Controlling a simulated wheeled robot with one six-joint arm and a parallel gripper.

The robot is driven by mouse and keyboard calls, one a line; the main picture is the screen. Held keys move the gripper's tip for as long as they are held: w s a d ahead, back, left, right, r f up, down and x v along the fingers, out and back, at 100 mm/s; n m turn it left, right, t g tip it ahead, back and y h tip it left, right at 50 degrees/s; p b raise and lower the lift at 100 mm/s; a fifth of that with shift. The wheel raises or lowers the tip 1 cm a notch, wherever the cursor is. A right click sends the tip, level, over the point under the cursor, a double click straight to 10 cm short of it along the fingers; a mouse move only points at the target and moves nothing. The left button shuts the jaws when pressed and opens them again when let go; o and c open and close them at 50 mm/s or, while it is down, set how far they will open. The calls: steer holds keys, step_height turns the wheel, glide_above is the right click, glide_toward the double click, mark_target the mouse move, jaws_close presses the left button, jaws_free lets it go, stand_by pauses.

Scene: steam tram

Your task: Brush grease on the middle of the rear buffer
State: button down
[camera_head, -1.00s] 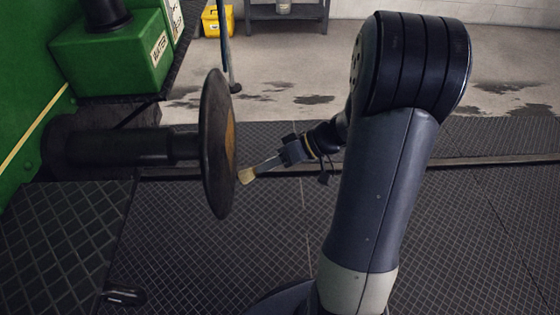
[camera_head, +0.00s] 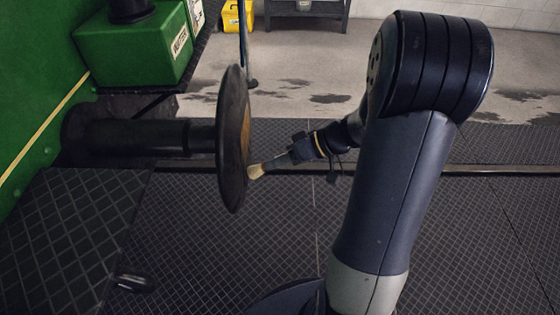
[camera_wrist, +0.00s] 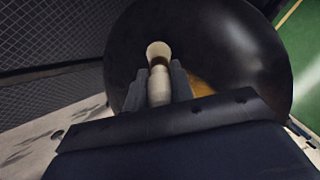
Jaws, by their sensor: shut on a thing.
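The rear buffer is a dark round disc (camera_head: 231,140) on a thick black shaft (camera_head: 140,138) that sticks out from the green tram body. An orange-brown patch shows on its face, also in the wrist view (camera_wrist: 203,88). My gripper (camera_head: 300,150) is shut on a brush, with the pale bristles (camera_head: 257,171) pointing left at the buffer face. The bristle tip is at or very close to the face, below its middle in the head view; I cannot tell whether it touches. In the wrist view the brush (camera_wrist: 159,80) lies between the two fingers, in front of the disc.
A green box (camera_head: 135,45) with a label stands on the tram above the shaft. A yellow box (camera_head: 237,16) and a dark bench (camera_head: 306,10) are at the back. A rail (camera_head: 500,169) crosses the dark tiled floor. The floor right of the buffer is clear.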

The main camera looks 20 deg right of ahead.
steer(key=shift+w+a, duration=0.15)
steer(key=shift+a, duration=0.15)
steer(key=shift+w+d+r+b, duration=0.5)
steer(key=shift+w+d, duration=0.7)
steer(key=shift+w, duration=2.4)
steer(key=shift+w+d+r+b, duration=0.5)
steer(key=shift+w+d, duration=0.65)
steer(key=shift+w, duration=2.45)
steer(key=shift+s+a+f+b, duration=0.1)
steer(key=shift+s+a+b, duration=0.9)
steer(key=shift+s, duration=1.4)
steer(key=shift+s+a+r+b, duration=0.1)
steer(key=shift+s+a+b, duration=0.45)
steer(key=shift+s+b, duration=1.4)
steer(key=shift+s+a+f+b, duration=0.1)
steer(key=shift+s+a+b, duration=0.65)
steer(key=shift+s, duration=2.15)
steer(key=shift+r+p, duration=0.65)
steer(key=shift+r, duration=0.3)
steer(key=w+d, duration=0.2)
steer(key=w, duration=0.5)
steer(key=shift+w+d+p, duration=0.2)
steer(key=shift+w+p, duration=0.05)
steer(key=shift+p, duration=0.05)
